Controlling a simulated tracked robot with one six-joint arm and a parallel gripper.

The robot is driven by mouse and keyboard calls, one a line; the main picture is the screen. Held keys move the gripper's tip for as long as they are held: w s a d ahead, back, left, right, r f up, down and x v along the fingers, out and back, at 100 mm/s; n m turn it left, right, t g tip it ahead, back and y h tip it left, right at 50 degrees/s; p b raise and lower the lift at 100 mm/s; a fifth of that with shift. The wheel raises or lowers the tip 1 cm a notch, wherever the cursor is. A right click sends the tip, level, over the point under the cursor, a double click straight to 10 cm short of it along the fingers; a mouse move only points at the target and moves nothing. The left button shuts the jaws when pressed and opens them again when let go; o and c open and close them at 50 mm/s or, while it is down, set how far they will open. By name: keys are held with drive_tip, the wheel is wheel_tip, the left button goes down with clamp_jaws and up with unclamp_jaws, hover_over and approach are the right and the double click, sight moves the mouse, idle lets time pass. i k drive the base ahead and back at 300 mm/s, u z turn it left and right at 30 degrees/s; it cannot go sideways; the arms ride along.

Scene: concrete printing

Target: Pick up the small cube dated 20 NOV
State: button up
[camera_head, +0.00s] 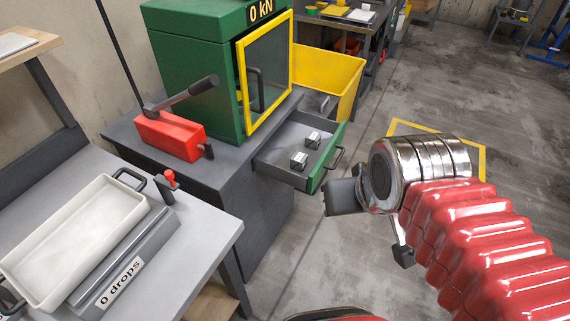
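Two small grey cubes with pale faces lie in the open drawer (275,158) of the grey cabinet. One cube (299,162) is nearer and the other cube (313,140) is farther back. Any date on them is too small to read, so I cannot tell which is dated 20 NOV. My gripper (372,228) is to the right of the drawer, at the end of my red-sleeved arm. Its two dark fingers are spread apart with nothing visible between them. It is clear of both cubes.
The drawer's green front (328,160) and handle stand between my gripper and the cubes. A green press (195,70) with a yellow-framed door stands above. Floor right of the drawer is open.

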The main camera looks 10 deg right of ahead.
sight(298, 162)
drive_tip(key=u, duration=4.15)
drive_tip(key=k, duration=1.2)
